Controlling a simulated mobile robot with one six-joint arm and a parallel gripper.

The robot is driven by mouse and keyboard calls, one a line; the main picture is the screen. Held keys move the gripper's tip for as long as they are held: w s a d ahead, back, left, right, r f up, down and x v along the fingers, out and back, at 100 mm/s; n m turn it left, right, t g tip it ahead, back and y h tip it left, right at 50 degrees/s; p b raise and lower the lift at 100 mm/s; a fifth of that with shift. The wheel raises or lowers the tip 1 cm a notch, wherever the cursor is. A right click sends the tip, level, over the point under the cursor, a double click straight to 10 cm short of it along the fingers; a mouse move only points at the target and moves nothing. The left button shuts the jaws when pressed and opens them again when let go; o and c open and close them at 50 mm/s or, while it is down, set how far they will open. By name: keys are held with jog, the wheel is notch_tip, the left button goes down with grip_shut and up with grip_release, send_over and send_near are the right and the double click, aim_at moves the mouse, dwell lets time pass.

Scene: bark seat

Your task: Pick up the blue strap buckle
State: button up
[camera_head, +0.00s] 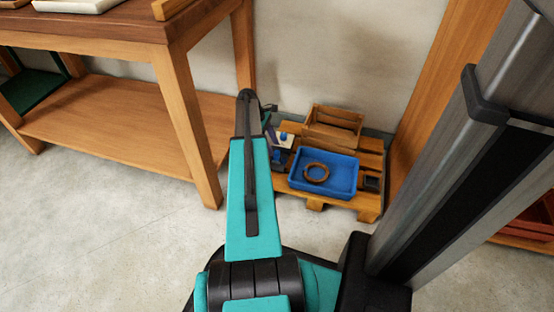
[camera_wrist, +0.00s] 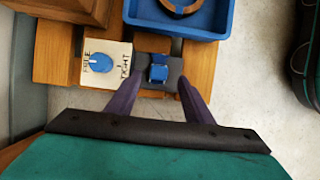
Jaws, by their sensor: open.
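The blue strap buckle (camera_wrist: 158,72) sits on a dark pad (camera_wrist: 172,68) near the pallet's edge in the wrist view. My gripper (camera_wrist: 161,83) is open, with its two dark purple fingers apart. The fingertips reach to either side of the dark pad, and the buckle appears between and just beyond them. Nothing is held. I cannot tell how high the fingers are above the pad. In the head view my arm hides most of the gripper, and the buckle is too small to make out surely.
A cream plate with a blue dial (camera_wrist: 101,62) lies just left of the buckle. A blue tray (camera_head: 343,188) holding a brown ring (camera_head: 316,173) and a wooden crate (camera_head: 333,127) stand on the pallet (camera_head: 368,206). A wooden bench (camera_head: 180,120) stands left of my arm.

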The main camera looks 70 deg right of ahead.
aim_at(277, 152)
jog(key=shift+b+x, duration=1.8)
jog(key=shift+x, duration=0.8)
jog(key=shift+s+d, duration=0.1)
jog(key=shift+s, duration=0.05)
grip_shut()
jog(key=shift+r, duration=0.15)
jog(key=shift+r+p, duration=2.45)
jog(key=shift+r, duration=2.5)
